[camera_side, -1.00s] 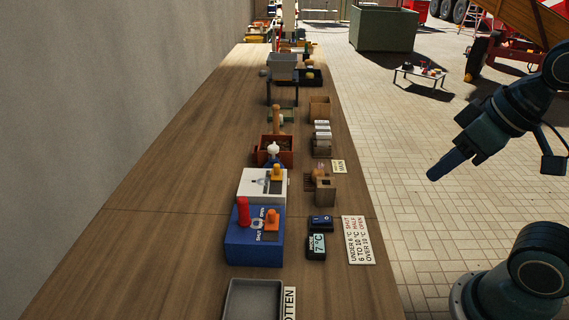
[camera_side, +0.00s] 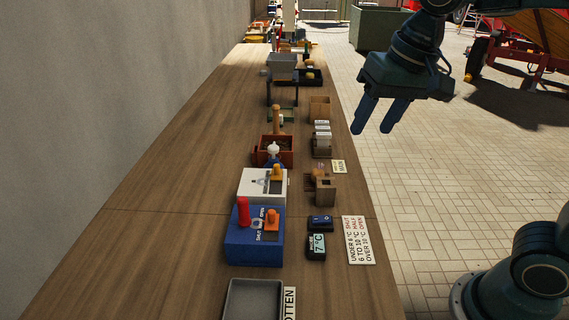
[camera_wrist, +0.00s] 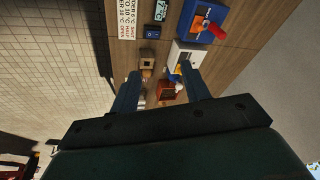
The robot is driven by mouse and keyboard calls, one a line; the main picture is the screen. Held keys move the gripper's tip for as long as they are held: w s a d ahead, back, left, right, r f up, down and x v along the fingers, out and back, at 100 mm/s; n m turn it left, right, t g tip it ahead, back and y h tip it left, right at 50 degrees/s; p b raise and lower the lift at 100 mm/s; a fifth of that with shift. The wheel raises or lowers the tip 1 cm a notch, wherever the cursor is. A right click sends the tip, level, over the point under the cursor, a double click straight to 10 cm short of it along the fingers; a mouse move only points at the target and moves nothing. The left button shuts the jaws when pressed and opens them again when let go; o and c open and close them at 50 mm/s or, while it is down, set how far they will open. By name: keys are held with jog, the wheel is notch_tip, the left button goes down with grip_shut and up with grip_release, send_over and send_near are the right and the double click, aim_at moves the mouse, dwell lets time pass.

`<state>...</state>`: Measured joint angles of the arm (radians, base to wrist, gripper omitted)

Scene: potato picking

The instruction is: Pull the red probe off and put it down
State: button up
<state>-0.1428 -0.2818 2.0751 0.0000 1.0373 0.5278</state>
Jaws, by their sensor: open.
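A red upright rod-like piece (camera_side: 243,211), the only thing that looks like the red probe, stands at the left rear corner of a blue box (camera_side: 253,248) in the side view. In the wrist view the red piece (camera_wrist: 216,31) sticks out over the blue box (camera_wrist: 193,22). My gripper (camera_side: 376,123) is open and empty, fingers pointing down, above the floor to the right of the table. It is well apart from the probe, higher and farther back. In the wrist view its two fingers (camera_wrist: 160,88) are spread, with nothing between them.
Beside the blue box are a display reading 7 °C (camera_side: 316,246), a small dark device (camera_side: 320,222) and a rules sign (camera_side: 359,240). A white box (camera_side: 255,184) stands behind, a grey tray (camera_side: 253,302) in front. The table's left side (camera_side: 150,215) is clear.

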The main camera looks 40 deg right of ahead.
jog(key=w+a+f+m+g, duration=0.2)
jog(key=w+a+m, duration=0.2)
jog(key=w+a, duration=0.45)
jog(key=m+g, duration=0.2)
jog(key=m, duration=0.2)
send_over(243, 210)
notch_tip(243, 210, down, 7)
jog(key=shift+w+d+h, duration=0.3)
jog(key=shift+w+d, duration=0.05)
jog(key=shift+w, duration=0.15)
notch_tip(243, 210, down, 14)
jog(key=shift+r, duration=0.1)
jog(key=shift+c, duration=0.5)
grip_shut()
